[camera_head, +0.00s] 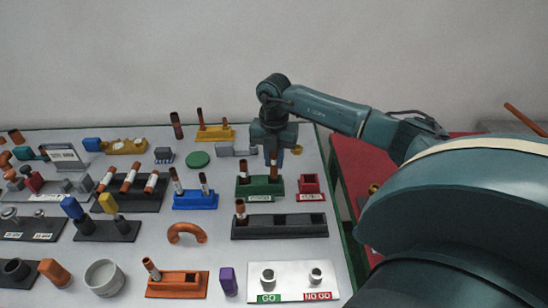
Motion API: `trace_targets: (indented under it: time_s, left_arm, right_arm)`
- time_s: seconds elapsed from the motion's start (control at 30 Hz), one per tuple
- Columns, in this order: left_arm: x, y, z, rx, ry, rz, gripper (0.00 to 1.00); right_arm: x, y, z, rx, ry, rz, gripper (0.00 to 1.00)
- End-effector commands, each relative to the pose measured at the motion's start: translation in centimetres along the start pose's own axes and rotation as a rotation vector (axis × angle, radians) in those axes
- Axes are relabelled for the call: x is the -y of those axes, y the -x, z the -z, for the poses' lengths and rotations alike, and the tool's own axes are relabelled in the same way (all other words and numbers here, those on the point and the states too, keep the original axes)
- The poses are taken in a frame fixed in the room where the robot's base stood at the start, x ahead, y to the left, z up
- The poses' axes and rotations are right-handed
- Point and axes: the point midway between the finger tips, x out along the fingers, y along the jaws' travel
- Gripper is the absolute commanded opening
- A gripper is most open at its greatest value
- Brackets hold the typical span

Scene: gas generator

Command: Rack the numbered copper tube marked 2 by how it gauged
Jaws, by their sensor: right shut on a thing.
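My right gripper (272,154) points down over the green block (259,190) and is shut on a copper tube (274,170). The tube stands upright at the block's right side; I cannot tell if it is seated or just above the hole. Another copper tube with a white band (244,168) stands in the green block's left side. The small red block (309,186) to the right looks empty. No tube number is legible. My left gripper is not in view.
In front of the green block lies a long dark rack (290,225) with a banded tube (241,210) at its left end. An orange block (185,284), a blue block (196,200) and a yellow block (215,133) also hold tubes. A copper U-bend (187,233) lies between them.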

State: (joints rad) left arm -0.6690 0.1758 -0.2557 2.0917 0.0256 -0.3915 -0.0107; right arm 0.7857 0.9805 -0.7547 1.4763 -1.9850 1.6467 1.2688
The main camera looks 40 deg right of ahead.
Motion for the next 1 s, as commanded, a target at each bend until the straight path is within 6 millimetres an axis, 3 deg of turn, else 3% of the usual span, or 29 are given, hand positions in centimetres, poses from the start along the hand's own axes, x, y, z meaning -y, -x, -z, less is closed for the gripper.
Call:
trace_targets:
  time_s: [1.0]
  left_arm:
    - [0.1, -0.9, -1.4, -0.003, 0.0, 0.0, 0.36]
  right_arm:
    - [0.0, -2.9, 0.0, 0.0, 0.0, 0.0, 0.03]
